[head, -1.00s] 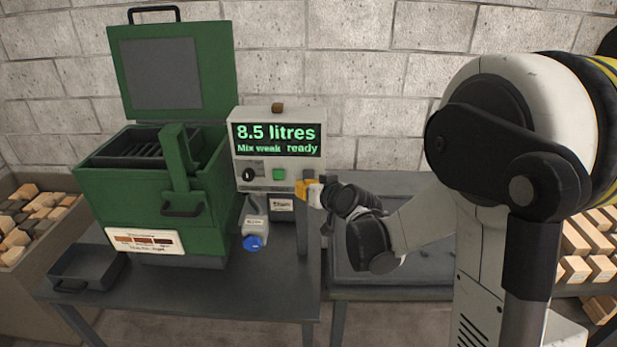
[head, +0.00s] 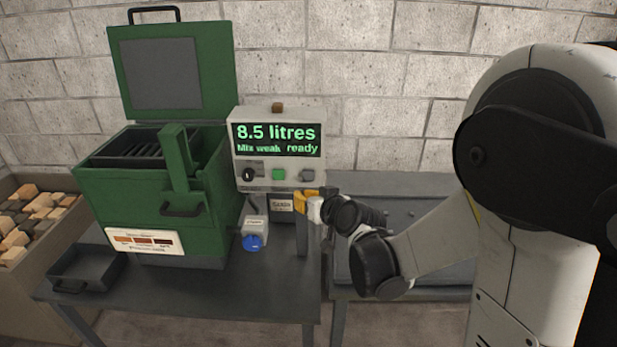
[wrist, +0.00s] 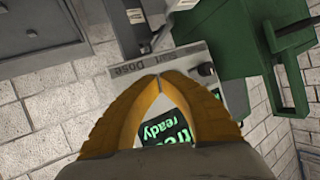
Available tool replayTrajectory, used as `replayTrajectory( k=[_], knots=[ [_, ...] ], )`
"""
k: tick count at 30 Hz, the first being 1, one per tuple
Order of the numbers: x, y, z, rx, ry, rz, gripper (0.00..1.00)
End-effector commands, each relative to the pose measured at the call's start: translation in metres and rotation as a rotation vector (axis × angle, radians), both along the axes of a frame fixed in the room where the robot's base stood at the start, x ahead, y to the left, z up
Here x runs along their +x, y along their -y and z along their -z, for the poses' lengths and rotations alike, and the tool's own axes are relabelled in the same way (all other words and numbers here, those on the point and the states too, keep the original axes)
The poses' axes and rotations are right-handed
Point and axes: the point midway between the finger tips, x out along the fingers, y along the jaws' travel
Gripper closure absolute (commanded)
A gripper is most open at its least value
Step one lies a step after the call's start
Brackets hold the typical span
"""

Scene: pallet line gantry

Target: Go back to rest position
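My gripper (head: 308,201) is in front of the control box (head: 243,184), just below its row of buttons. In the wrist view my gripper (wrist: 160,77) has its two yellow fingers together at the tips, with nothing between them. The control box's lit screen (head: 277,139) reads "8.5 litres" and "Mix weak ready". Part of that screen shows rotated through the gap behind the fingertips in the wrist view (wrist: 166,130). A grey button (head: 307,175) shows clear above the fingers, beside a green button (head: 278,174).
The green machine (head: 130,195) stands open on the dark table (head: 215,295), with a small tray (head: 95,268) at its left. A crate of wooden blocks (head: 30,285) is at far left. A grey bench (head: 400,185) lies behind my arm.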

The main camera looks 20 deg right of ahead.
Motion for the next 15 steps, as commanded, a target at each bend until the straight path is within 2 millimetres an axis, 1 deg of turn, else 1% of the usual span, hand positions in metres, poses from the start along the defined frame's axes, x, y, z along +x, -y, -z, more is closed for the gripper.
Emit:
replayTrajectory(
  k=[5, 8, 11, 14, 15],
  knots=[
    [-0.002, -0.001, -0.001, -0.001, -0.004, -0.001, 1.0],
    [-0.013, -0.004, -0.008, -0.009, -0.03, -0.01, 1.0],
    [-0.037, -0.009, -0.021, -0.025, -0.084, -0.02, 1.0],
    [-0.074, -0.013, -0.032, -0.051, -0.161, -0.028, 1.0],
    [-0.09, -0.014, -0.035, -0.063, -0.194, -0.029, 1.0]
  ],
)
